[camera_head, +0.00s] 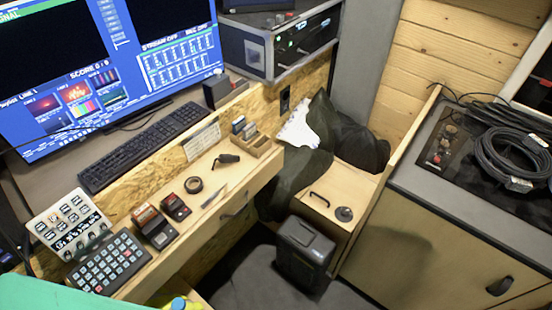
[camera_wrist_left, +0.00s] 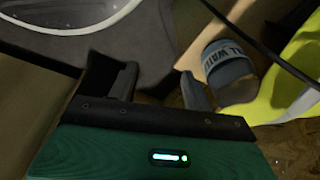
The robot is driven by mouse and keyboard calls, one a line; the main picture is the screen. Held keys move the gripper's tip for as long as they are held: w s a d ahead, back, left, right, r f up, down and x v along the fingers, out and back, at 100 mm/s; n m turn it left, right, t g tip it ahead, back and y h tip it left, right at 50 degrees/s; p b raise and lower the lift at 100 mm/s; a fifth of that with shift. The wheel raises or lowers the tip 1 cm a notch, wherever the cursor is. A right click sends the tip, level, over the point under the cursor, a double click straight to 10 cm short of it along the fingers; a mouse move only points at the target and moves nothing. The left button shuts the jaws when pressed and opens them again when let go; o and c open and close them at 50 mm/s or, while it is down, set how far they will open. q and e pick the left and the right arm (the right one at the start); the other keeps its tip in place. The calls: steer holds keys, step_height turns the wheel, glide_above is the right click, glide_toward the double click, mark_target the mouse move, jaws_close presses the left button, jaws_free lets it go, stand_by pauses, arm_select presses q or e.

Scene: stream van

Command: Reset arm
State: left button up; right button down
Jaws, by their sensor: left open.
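My left gripper (camera_wrist_left: 158,86) shows in the left wrist view, its two dark fingers spread apart with nothing between them. Its green body fills the bottom of that view. A grey-blue banded cylinder with partly readable lettering (camera_wrist_left: 228,62) is just right of the right finger, apart from it as far as I can tell. In the head view a teal-green part that looks like mine covers the bottom left corner. My left fingers are not visible there. My right gripper is in neither view.
A desk has a keyboard (camera_head: 143,146), button pad (camera_head: 108,262), card boxes (camera_head: 155,227) and tape roll (camera_head: 193,185). A black bin (camera_head: 304,252) stands on the floor. Coiled cables (camera_head: 512,155) lie on the right cabinet. Yellow-green material (camera_wrist_left: 290,85) lies right of my left gripper.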

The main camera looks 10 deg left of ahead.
arm_select(q)
steer(key=s+a+f+g, duration=0.1)
steer(key=s+a+f, duration=0.2)
steer(key=s+f, duration=1.1)
steer(key=shift+s, duration=1.15)
steer(key=shift+o, duration=0.2)
